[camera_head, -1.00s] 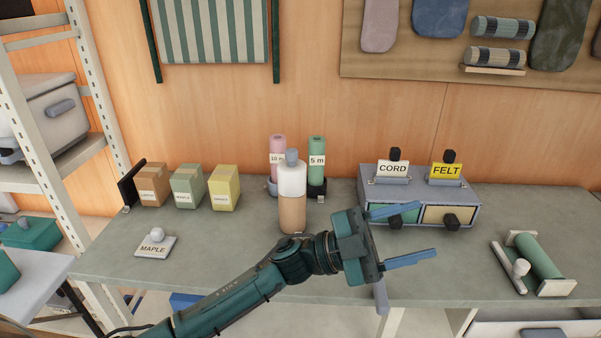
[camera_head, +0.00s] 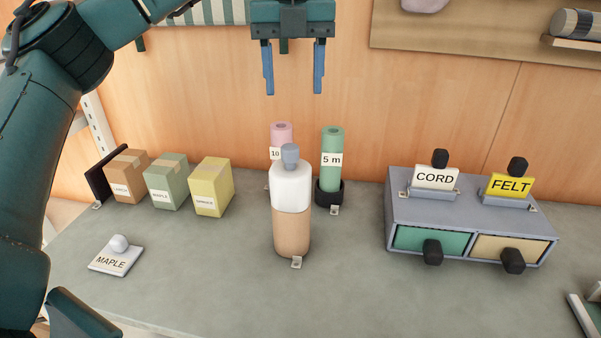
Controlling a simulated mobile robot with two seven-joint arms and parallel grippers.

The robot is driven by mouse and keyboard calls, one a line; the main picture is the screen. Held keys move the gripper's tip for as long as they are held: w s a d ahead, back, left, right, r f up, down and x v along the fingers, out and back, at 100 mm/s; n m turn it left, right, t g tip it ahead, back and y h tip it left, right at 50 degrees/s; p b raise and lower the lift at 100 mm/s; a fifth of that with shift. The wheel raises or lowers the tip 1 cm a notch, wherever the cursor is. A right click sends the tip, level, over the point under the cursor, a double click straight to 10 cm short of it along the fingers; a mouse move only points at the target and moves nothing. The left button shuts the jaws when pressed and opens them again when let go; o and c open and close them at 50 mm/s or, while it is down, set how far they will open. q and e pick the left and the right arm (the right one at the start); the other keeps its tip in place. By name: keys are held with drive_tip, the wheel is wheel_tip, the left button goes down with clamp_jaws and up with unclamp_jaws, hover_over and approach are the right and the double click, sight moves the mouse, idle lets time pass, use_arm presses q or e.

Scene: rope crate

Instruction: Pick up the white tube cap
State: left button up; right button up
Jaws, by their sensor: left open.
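The white tube cap (camera_head: 291,186) sits on top of a tan tube (camera_head: 292,231) that stands upright on the grey bench. A grey-blue knob (camera_head: 290,155) tops the cap. My left gripper (camera_head: 293,86) is raised above and behind the cap in the picture, against the wooden wall. Its two blue fingers point down, apart, with nothing between them. It is clear of the knob. My right gripper is not in view.
A pink roll (camera_head: 281,134) and a green roll (camera_head: 332,160) stand close behind the tube. Three boxes, including a yellow one (camera_head: 211,187), stand left. A drawer unit (camera_head: 472,213) stands right. A MAPLE plate (camera_head: 116,258) lies front left. The bench (camera_head: 200,285) is clear in front.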

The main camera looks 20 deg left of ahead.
sight(290, 146)
use_arm(q)
drive_tip(key=f, duration=1.2)
drive_tip(key=shift+s+a+f, duration=0.15)
drive_tip(key=shift+a+f, duration=0.15)
drive_tip(key=shift+a, duration=0.1)
drive_tip(key=shift+c, duration=0.5)
clamp_jaws()
